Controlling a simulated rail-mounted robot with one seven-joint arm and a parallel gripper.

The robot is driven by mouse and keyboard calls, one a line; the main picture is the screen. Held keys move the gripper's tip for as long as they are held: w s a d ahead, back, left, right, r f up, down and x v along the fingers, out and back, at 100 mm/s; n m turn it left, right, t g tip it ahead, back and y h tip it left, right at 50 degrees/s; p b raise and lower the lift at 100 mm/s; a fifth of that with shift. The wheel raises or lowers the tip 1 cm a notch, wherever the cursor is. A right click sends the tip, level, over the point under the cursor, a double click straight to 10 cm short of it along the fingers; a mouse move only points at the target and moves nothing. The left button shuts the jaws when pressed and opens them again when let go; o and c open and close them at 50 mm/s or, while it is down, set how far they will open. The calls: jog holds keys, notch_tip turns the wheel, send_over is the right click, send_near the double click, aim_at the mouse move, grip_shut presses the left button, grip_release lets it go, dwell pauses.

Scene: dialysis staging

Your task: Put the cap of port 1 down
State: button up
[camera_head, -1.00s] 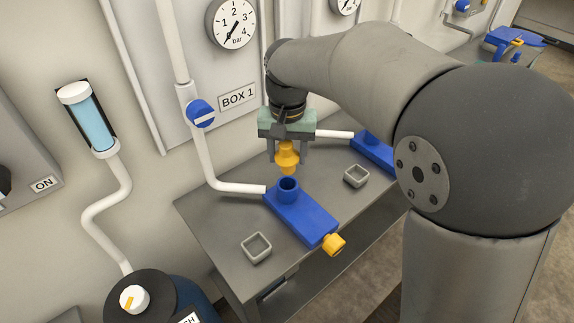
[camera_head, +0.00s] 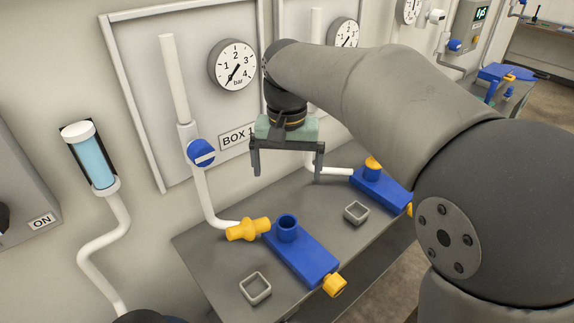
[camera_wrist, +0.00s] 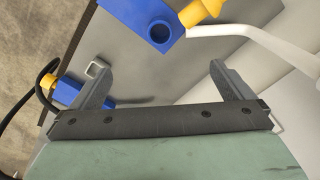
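The yellow cap (camera_head: 248,229) lies on its side just left of the open blue socket of the port block (camera_head: 305,255) below the BOX 1 sign. It overlaps the white pipe's end, and I cannot tell whether it rests on the pipe or the table. The cap (camera_wrist: 202,11) and blue block (camera_wrist: 148,22) also show at the top of the wrist view. My gripper (camera_head: 288,174) is open and empty above and behind the block, with its fingers wide apart; they also show in the wrist view (camera_wrist: 162,68).
Two small grey square trays (camera_head: 255,288) (camera_head: 356,213) stand on the grey table (camera_head: 215,262), either side of the block. A second blue block (camera_head: 388,194) with a yellow cap (camera_head: 373,162) stands at right. A white pipe (camera_head: 203,190) with a blue valve rises at left.

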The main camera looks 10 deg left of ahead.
notch_tip(320, 180, up, 17)
jog(key=p, duration=0.2)
jog(key=shift+r, duration=0.2)
dwell(0.4)
jog(key=s+d+f+m, duration=0.1)
jog(key=s+d+f, duration=0.2)
jog(key=d+f, duration=0.5)
jog(key=s+d+f, duration=0.2)
jog(key=d+f, duration=0.4)
jog(key=d, duration=0.4)
jog(key=s+d+f, duration=0.4)
jog(key=s+f, duration=0.2)
jog(key=f, duration=0.1)
jog(key=s+d+f, duration=0.4)
jog(key=s+f, duration=0.3)
jog(key=shift+d, duration=0.25)
jog(key=shift+s, duration=0.1)
